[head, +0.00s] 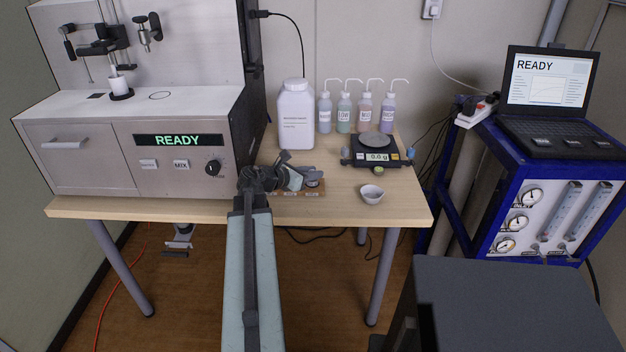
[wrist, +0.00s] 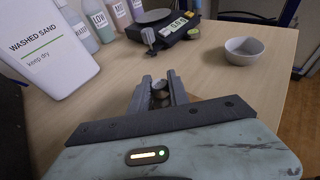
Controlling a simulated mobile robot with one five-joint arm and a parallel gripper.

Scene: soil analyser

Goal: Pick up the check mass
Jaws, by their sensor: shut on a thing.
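The check mass is a small grey metal cylinder between the fingertips of my gripper, seen in the wrist view (wrist: 160,91). My gripper (wrist: 161,88) is shut on it, with one finger on each side. In the head view my gripper (head: 308,178) is over the front middle of the wooden table, by a small wooden holder (head: 312,191) with labels. The mass shows only in part there, so I cannot tell whether it touches the holder or is clear of it.
A balance (head: 375,154) reading 0.0 g stands to the right, with a small white bowl (head: 371,196) in front. A tall white sand bottle (head: 296,120) and several wash bottles (head: 344,113) stand behind. The analyser (head: 150,145) fills the left side.

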